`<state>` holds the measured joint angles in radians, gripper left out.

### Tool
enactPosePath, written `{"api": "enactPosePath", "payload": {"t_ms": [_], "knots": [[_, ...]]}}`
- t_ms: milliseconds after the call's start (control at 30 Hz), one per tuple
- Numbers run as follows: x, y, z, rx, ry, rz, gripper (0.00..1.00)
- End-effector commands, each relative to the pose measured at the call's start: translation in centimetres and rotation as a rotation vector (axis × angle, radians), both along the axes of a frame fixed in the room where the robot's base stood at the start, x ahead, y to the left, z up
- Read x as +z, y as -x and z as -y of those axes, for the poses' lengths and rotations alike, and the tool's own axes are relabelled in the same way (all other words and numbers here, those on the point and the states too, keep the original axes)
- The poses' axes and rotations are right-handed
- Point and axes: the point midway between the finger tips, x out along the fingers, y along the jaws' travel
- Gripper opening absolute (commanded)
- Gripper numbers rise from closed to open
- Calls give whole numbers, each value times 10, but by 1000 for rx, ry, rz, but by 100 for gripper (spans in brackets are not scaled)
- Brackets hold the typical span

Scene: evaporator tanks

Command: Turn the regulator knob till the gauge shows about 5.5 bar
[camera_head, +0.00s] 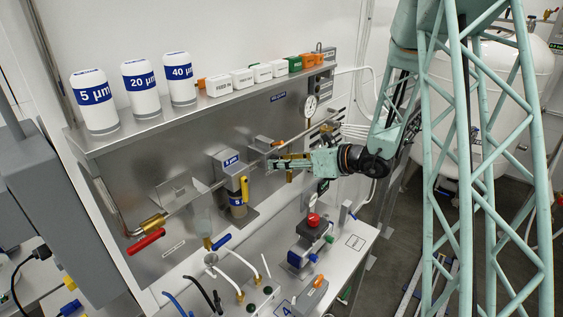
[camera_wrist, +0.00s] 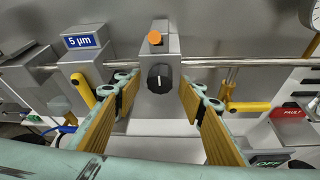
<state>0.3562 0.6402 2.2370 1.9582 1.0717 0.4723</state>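The regulator is a grey block on a steel pipe. Its round black knob (camera_wrist: 160,77) with a white mark faces the wrist camera, below an orange button. My gripper (camera_wrist: 158,104) is open, its two padded fingers apart on either side of the knob, with nothing between them; I see no contact. In the head view my gripper (camera_head: 277,163) is in front of the panel, and the knob is not clearly visible. The round white gauge (camera_head: 310,106) is up and to the right of the gripper. Its reading is too small to tell. Only its edge shows in the wrist view (camera_wrist: 311,9).
A filter housing marked 5 µm (camera_head: 229,170) with a yellow lever is to the left. Another yellow lever (camera_wrist: 246,105) is close to the right finger. The pipe (camera_wrist: 215,62) runs across the panel. A bench (camera_head: 335,262) with a red-knobbed device (camera_head: 313,220) is below.

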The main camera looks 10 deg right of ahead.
Motion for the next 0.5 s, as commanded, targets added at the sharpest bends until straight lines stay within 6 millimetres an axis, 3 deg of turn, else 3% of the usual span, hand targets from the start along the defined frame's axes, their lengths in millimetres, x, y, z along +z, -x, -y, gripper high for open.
{"api": "enactPosePath", "payload": {"t_ms": [367, 500], "knots": [[-1, -2, -2, 0, 0, 0, 37], [-1, -2, -2, 0, 0, 0, 27]]}}
